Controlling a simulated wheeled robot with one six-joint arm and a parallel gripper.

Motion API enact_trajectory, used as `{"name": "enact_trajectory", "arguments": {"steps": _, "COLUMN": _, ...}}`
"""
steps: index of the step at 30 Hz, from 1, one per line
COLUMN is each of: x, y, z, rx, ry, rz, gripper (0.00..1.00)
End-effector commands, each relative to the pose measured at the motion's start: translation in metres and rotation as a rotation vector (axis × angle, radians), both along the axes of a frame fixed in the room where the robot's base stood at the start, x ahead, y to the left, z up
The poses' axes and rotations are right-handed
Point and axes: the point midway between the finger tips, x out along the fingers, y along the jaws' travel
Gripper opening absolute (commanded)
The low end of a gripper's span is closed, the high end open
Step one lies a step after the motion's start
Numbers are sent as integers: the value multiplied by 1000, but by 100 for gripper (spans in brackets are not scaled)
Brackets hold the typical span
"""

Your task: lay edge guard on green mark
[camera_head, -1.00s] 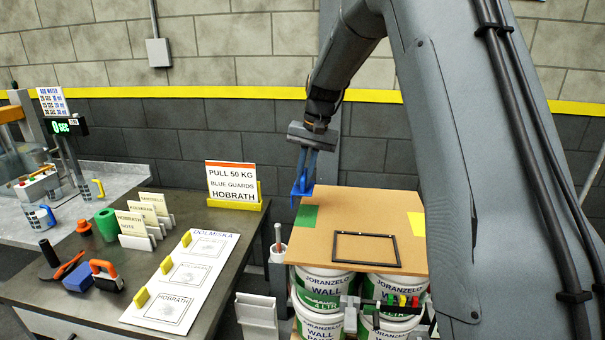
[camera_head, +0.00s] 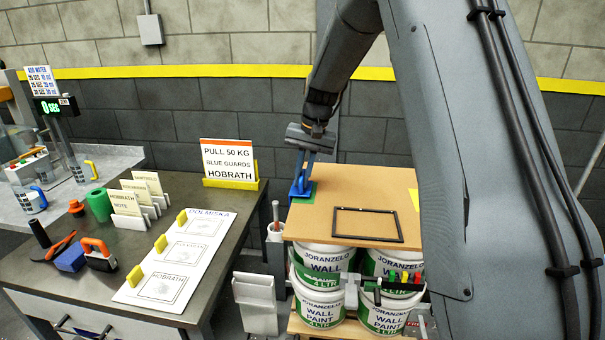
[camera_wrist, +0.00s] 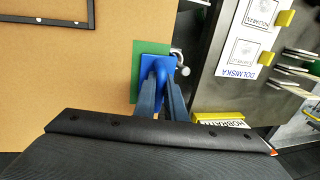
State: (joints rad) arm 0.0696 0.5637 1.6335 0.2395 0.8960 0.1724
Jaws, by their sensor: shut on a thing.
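The blue edge guard (camera_head: 299,190) is at the back left corner of the brown board (camera_head: 290,228), over the green mark (camera_head: 312,189). My gripper (camera_head: 303,174) is shut on the guard and points down at it. In the wrist view the guard (camera_wrist: 158,63) overlaps the right part of the green mark (camera_wrist: 137,58) and reaches the board's edge. My gripper (camera_wrist: 160,95) covers part of the guard. I cannot tell whether the guard touches the board.
A black frame (camera_head: 337,236) lies on the board, which rests on stacked paint pails (camera_head: 318,270). A yellow mark shows partly behind my arm. The left table (camera_head: 203,262) holds a sign (camera_head: 229,161), cards and tools. A white post-like holder (camera_head: 276,235) stands beside the board.

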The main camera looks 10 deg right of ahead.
Motion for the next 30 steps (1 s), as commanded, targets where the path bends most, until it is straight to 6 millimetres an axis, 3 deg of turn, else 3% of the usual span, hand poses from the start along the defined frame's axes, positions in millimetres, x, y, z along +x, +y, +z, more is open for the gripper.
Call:
{"name": "enact_trajectory", "arguments": {"steps": 29, "x": 0, "y": 0, "z": -9, "rx": 0, "ry": -1, "rz": 0, "gripper": 0}}
{"name": "enact_trajectory", "arguments": {"steps": 30, "x": 0, "y": 0, "z": -8, "rx": 0, "ry": -1, "rz": 0, "gripper": 17}}
